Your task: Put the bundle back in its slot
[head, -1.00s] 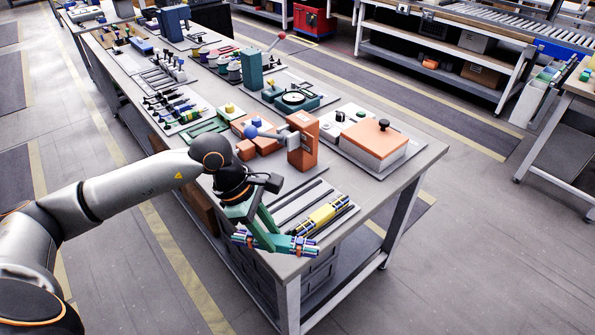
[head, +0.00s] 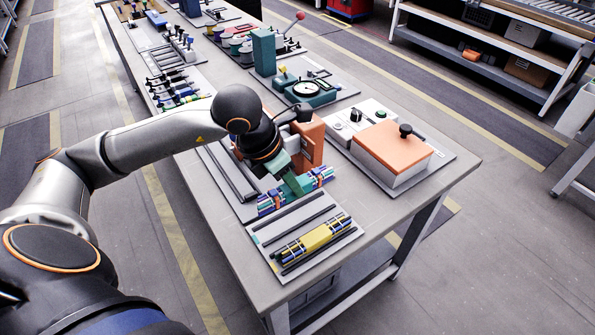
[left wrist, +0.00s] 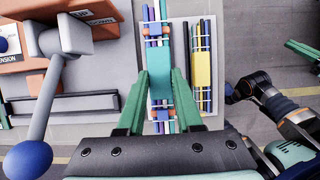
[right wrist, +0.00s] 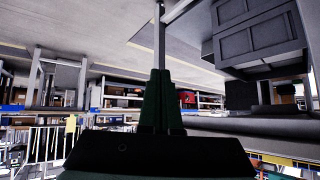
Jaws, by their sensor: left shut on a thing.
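In the head view my left gripper (head: 293,184) is shut on a bundle (head: 268,205) of blue, purple and teal sticks with orange ties and a teal middle. The left wrist view shows the bundle (left wrist: 160,88) across the fingers, its ends sticking out both ways. It is held above the table beside a grey slotted tray (head: 339,246). A second bundle with a yellow middle (head: 316,238) lies in the tray's near slot. An empty strip between dark rails (head: 298,223) lies beside it. The right wrist view shows my right gripper (right wrist: 161,74) with fingers together and empty.
An orange press block (head: 310,140) with a lever stands just behind my left gripper. A box with an orange lid (head: 392,148) and knob sits to the right. Colored sticks (head: 180,95) lie farther back. The table's right front corner is bare.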

